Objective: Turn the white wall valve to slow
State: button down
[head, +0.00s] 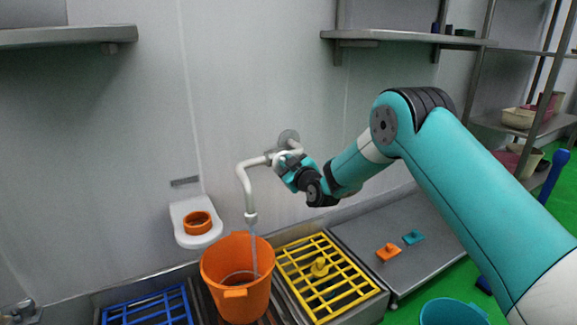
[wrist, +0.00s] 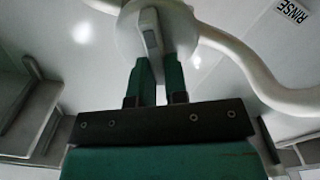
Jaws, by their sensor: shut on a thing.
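The white wall valve (head: 291,143) sits on the wall, with a white bent spout (head: 247,185) running left and down. A thin stream (head: 254,238) falls from the spout into an orange bucket (head: 237,307). In the wrist view the round white valve body (wrist: 185,27) carries a grey handle (wrist: 150,32). My gripper (wrist: 157,68) is shut on this handle, a finger on each side. In the head view my gripper (head: 284,168) is at the valve and partly covers it. A label reading RINSE (wrist: 293,12) is on the wall at upper right.
A yellow grate (head: 342,293) and a blue grate (head: 150,310) flank the bucket. A white holder (head: 188,211) with an orange ring (head: 197,223) is on the wall. Orange (head: 388,252) and teal (head: 413,237) pieces lie on the grey surface at right. A shelf (head: 400,37) hangs above.

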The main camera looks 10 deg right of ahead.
jog(key=c, duration=1.1)
grip_release()
jog(key=shift+c, duration=0.2)
jog(key=b+v, duration=0.6)
jog(key=v, duration=1.1)
jog(key=shift+s, duration=0.2)
jog(key=shift+r, duration=0.1)
